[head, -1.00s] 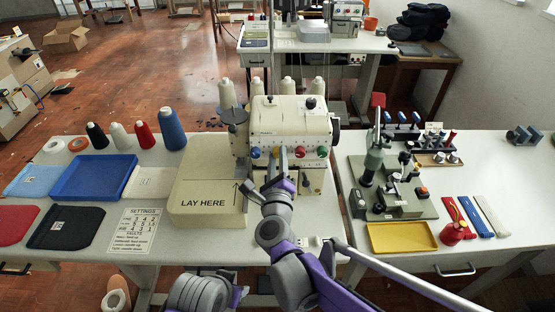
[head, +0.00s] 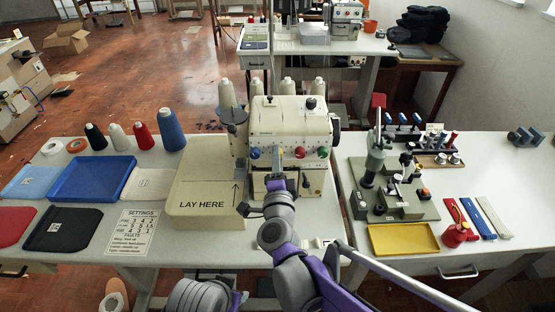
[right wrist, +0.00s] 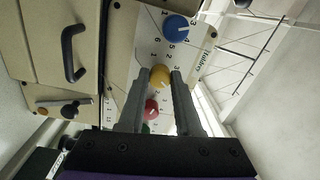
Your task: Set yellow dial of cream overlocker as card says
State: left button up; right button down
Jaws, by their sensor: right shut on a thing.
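The cream overlocker (head: 290,115) stands on the table, with a row of blue, yellow, red and green dials on its front. The yellow dial (right wrist: 160,77) sits between the fingertips of my right gripper (right wrist: 159,82) in the right wrist view, and my right gripper is shut on it. In the head view the gripper (head: 277,176) reaches the machine's front from below and partly covers that dial. A pale pointer mark shows on the dial, with small numbers around it. The settings card (head: 133,235) lies left on the table; its small rows are hard to read. My left gripper is not in view.
The blue dial (right wrist: 176,28) and red dial (right wrist: 151,106) sit close on either side. A "LAY HERE" plate (head: 205,205) adjoins the machine's left. Thread cones and a blue tray (head: 92,197) stand left. A green machine (head: 400,205) and yellow tray (head: 375,251) stand right.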

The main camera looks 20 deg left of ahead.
jog(key=n, duration=0.6)
jog(key=shift+n, duration=0.4)
jog(key=n, duration=0.5)
jog(key=shift+y, duration=0.3)
jog(key=shift+n+b, duration=0.3)
jog(key=shift+n, duration=0.1)
jog(key=c, duration=0.6)
grip_release()
jog(key=v, duration=1)
jog(key=shift+s+d, duration=0.2)
jog(key=shift+s, duration=0.2)
jog(key=shift+r, duration=0.2)
